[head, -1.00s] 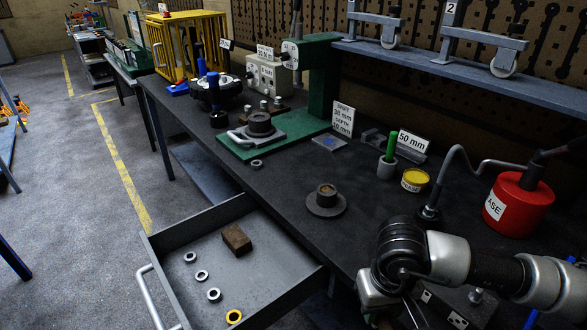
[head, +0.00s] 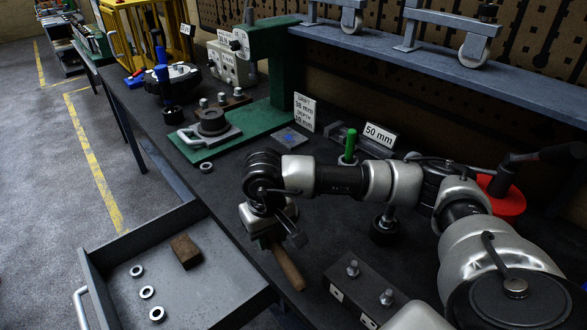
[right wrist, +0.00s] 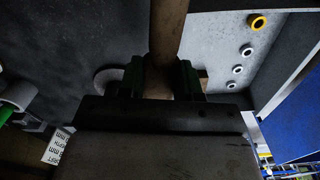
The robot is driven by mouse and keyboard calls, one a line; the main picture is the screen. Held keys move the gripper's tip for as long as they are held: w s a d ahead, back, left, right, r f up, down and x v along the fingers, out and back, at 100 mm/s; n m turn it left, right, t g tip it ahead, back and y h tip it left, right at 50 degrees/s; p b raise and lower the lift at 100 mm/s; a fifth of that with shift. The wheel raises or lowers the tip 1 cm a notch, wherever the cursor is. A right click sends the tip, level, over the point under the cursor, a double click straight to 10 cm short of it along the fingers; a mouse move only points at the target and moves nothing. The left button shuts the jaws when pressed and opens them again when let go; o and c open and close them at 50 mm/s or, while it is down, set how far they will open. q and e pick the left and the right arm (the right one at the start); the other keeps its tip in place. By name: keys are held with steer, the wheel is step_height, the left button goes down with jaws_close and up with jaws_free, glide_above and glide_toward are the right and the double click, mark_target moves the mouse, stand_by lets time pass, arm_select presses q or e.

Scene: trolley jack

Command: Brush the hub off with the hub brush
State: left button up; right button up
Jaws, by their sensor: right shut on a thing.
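My right gripper (head: 278,232) is above the bench near its front edge, left of the shaft block. It is shut on a brush with a wooden handle (head: 290,268). The handle also shows in the right wrist view (right wrist: 167,28), running up from between the fingers. The brush's bristle end is hidden. The hub is hidden in the head view behind my right gripper and arm. In the right wrist view a grey rounded edge (right wrist: 104,78) shows beside the fingers; I cannot tell whether it is the hub. My left gripper is not in view.
The open drawer (head: 95,270) at lower left holds a brown block (head: 185,250) and several rings. The green press (head: 272,80) stands behind, with a card (head: 304,112) beside it. A dark block with pegs (head: 365,290) lies in front. The red grease can (head: 503,198) is partly hidden by my arm.

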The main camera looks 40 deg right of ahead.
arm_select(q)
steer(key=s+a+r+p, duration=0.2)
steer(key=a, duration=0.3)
arm_select(e)
steer(key=w+d+r+m, duration=0.2)
steer(key=w+d+r, duration=0.3)
steer(key=w+d, duration=0.3)
arm_select(q)
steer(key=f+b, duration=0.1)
steer(key=b, duration=0.1)
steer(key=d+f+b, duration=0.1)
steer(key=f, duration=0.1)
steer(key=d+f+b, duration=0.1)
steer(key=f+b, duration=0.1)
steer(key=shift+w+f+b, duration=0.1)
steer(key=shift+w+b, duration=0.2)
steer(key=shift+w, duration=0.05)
arm_select(e)
step_height(320, 180, down, 6)
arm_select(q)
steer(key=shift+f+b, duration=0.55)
arm_select(e)
steer(key=shift+d+f, duration=0.1)
steer(key=shift+f, duration=0.55)
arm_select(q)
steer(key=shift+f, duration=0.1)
arm_select(e)
steer(key=shift+d, duration=0.1)
